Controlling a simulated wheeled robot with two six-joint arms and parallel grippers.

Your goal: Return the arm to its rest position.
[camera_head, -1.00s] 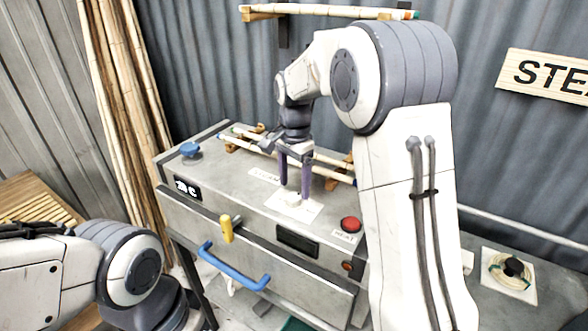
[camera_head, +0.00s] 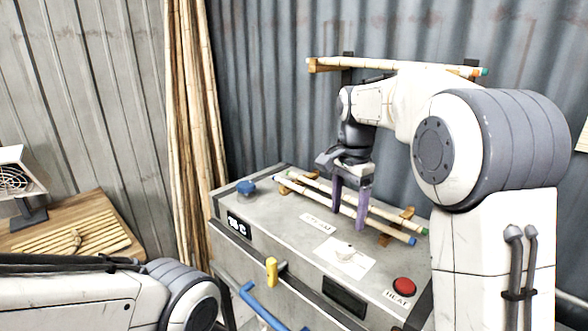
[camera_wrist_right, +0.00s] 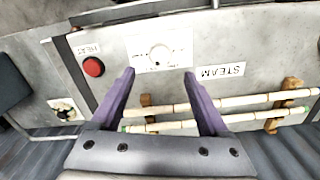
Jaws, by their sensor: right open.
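My right gripper (camera_head: 348,207) is open and empty, with its purple fingers pointing down over the steam box (camera_head: 290,215). In the right wrist view, the right gripper (camera_wrist_right: 160,82) has its fingers apart, with a white dial (camera_wrist_right: 160,55) beyond the tips and two rattan poles (camera_wrist_right: 240,101) crossing behind the fingers. In the head view, the poles (camera_head: 300,200) lie on wooden rests on top of the box. The white dial (camera_head: 345,254) sits on its plate in front of the fingers. My left arm enters at lower left; its gripper is out of frame.
A red button (camera_head: 403,286) is on the box's right, a blue knob (camera_head: 246,187) at its back left. A yellow handle (camera_head: 271,270) and blue handle (camera_head: 262,308) are on the front. Another pole (camera_head: 400,66) is on the wall rack. A slatted wooden table (camera_head: 65,235) stands left.

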